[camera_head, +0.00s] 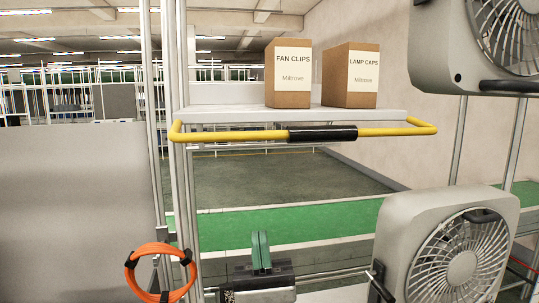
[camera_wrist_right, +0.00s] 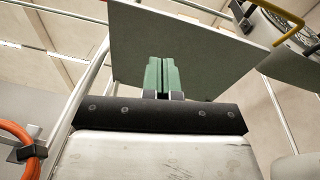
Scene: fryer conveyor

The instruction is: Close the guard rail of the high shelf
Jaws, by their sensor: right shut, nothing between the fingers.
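The high shelf (camera_head: 225,115) is a pale board on posts. Its yellow guard rail (camera_head: 240,135) has a black grip sleeve (camera_head: 322,134) in the middle. The rail runs across the shelf front, around or just below the board's height, below the boxes' bases. My right gripper (camera_head: 260,238) has green fingers pointing up. It is shut and empty, below the rail and left of the sleeve, apart from both. In the right wrist view its fingers (camera_wrist_right: 161,64) stand together before a grey panel, and a yellow bar shows at upper right. My left gripper is not in view.
Two cardboard boxes, FAN CLIPS (camera_head: 288,75) and LAMP CAPS (camera_head: 350,78), stand on the shelf. A grey fan (camera_head: 400,225) stands at lower right and another (camera_head: 440,50) at upper right. An orange cable coil (camera_head: 135,270) hangs at lower left by a post.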

